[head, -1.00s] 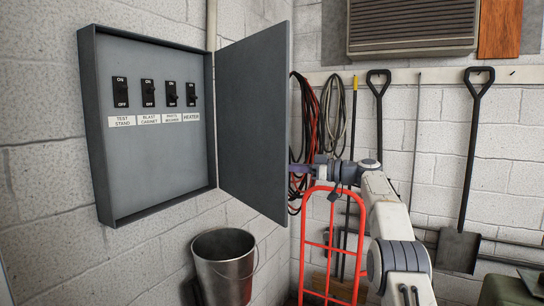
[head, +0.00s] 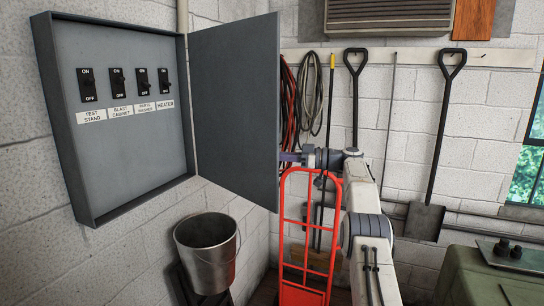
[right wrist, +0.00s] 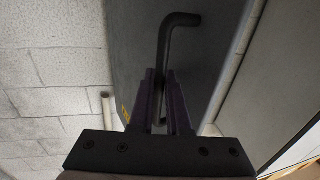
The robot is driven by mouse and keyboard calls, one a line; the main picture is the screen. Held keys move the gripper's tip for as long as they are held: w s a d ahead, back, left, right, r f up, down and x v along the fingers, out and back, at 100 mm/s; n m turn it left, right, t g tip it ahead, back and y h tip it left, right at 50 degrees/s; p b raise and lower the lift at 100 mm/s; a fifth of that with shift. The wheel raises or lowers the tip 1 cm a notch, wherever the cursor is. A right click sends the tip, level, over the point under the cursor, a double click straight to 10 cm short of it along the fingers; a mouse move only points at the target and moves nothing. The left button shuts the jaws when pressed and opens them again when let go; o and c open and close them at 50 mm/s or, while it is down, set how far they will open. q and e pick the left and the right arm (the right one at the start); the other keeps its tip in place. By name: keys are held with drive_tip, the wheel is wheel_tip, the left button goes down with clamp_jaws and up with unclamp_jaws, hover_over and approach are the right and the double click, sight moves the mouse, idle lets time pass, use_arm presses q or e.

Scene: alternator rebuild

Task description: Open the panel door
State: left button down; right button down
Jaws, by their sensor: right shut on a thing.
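The grey panel box (head: 115,180) hangs on the left wall, with several black switches and labels inside. Its panel door (head: 232,105) stands wide open, swung out to the right of the box. My right gripper (head: 286,157) is at the door's free edge, on its outer side, partly hidden behind it. In the right wrist view, the fingers of my right gripper (right wrist: 161,78) are shut around the dark bent door handle (right wrist: 165,45). My left gripper is not in view.
A metal bucket (head: 207,252) stands below the box and door. A red hand truck (head: 310,230) is close under my right forearm. Shovels (head: 424,218) and coiled cables (head: 312,95) hang on the back wall. A green case (head: 470,262) is at the lower right.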

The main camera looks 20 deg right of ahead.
drive_tip(key=c, duration=1.2)
unclamp_jaws()
drive_tip(key=shift+d+f, duration=0.15)
drive_tip(key=shift+f, duration=0.05)
drive_tip(key=shift+o, duration=0.2)
drive_tip(key=shift+d, duration=0.15)
drive_tip(key=shift+r, duration=0.1)
drive_tip(key=p+v, duration=0.1)
drive_tip(key=v, duration=0.6)
drive_tip(key=shift+s+d, duration=0.2)
drive_tip(key=shift+s, duration=0.05)
